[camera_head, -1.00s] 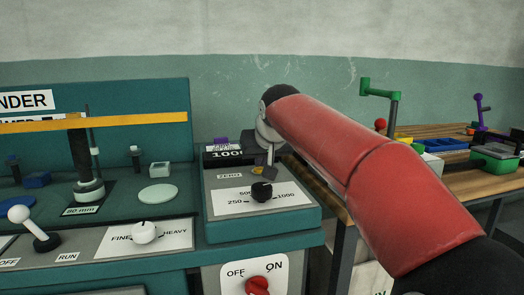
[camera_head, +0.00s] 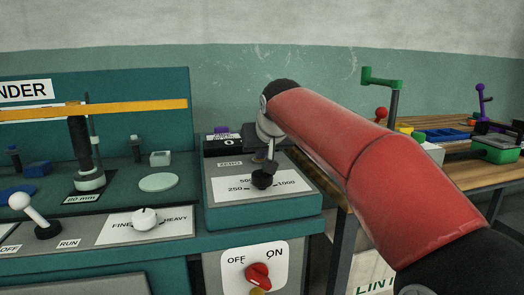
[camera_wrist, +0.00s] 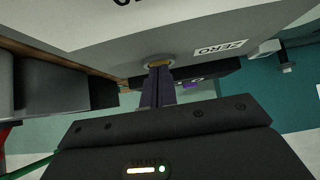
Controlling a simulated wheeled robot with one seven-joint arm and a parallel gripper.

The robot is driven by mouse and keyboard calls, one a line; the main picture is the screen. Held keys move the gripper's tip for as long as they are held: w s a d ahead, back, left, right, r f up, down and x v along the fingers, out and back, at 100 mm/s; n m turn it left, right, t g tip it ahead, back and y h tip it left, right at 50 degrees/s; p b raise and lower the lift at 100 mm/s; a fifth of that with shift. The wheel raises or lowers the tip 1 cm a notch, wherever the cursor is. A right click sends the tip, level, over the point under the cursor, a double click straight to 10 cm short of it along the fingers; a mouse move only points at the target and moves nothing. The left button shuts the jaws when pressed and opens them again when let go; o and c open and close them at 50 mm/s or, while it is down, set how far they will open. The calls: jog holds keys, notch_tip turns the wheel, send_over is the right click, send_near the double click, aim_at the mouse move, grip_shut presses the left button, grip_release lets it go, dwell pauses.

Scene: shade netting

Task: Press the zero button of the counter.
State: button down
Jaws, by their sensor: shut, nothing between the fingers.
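The counter (camera_head: 224,143) is a dark box with a display that reads 0, at the back of the teal console right of centre in the head view. A ZERO label (camera_head: 230,163) lies in front of it and also shows in the wrist view (camera_wrist: 220,47). The zero button (camera_wrist: 160,63) is yellow with a pale ring, seen in the wrist view; in the head view my gripper hides it. My gripper (camera_wrist: 158,72) is shut and empty, its fingertips at the button and overlapping it in view. I cannot tell whether they still touch. It also shows in the head view (camera_head: 271,162).
A black dial knob (camera_head: 262,180) on a 250 to 1000 scale stands just in front of my gripper. A red OFF/ON switch (camera_head: 257,275) is below. A purple part (camera_head: 221,130) sits on the counter. A wooden bench (camera_head: 470,175) with coloured parts is at right.

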notch_tip(320, 180, up, 4)
jog(key=p, duration=0.3)
jog(key=shift+p, duration=0.4)
jog(key=v, duration=1)
jog(key=s+d+f+m+g+h, duration=0.1)
jog(key=s+d+f, duration=0.4)
jog(key=s+f, duration=0.4)
jog(key=s+d+f+m+g, duration=0.1)
jog(key=s+d+f, duration=0.4)
jog(key=s+f, duration=0.3)
jog(key=s+d+f+m+g+h, duration=0.1)
jog(key=s+d+f, duration=0.4)
jog(key=s+f, duration=0.4)
notch_tip(320, 180, down, 2)
jog(key=shift+s+f+h, duration=0.1)
jog(key=shift+s+h, duration=0.2)
jog(key=shift+s, duration=0.05)
